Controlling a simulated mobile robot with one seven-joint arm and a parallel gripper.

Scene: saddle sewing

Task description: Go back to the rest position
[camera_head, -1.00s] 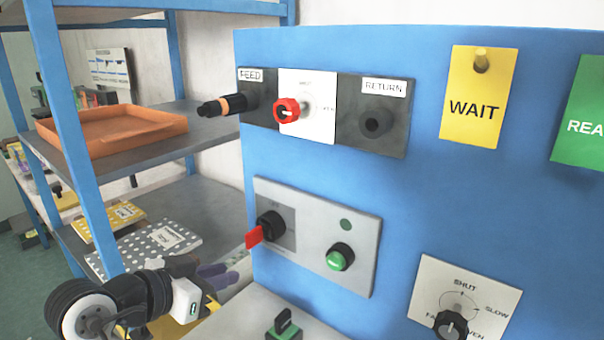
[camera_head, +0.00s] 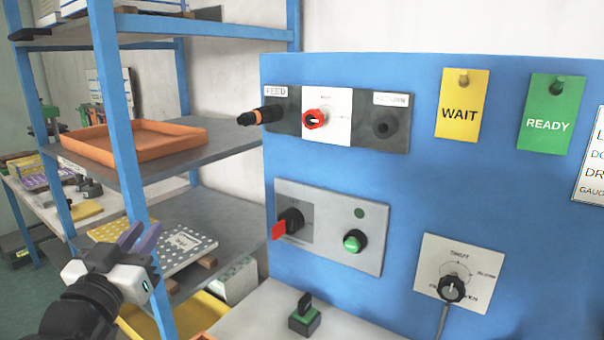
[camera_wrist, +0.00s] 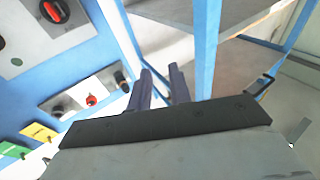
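My gripper (camera_head: 139,237) is at the lower left in the head view, in front of the blue shelf rack. Its two purple-grey fingers stand apart with nothing between them. In the wrist view the fingers (camera_wrist: 160,88) also show a gap, pointing toward the rack post and the panel's edge. The gripper touches nothing that I can see.
The blue panel (camera_head: 400,230) fills the right, with a red knob (camera_head: 314,119), a red-handled switch (camera_head: 288,222), a green button (camera_head: 355,241) and WAIT (camera_head: 460,112) and READY (camera_head: 548,122) tags. The rack holds an orange tray (camera_head: 135,142).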

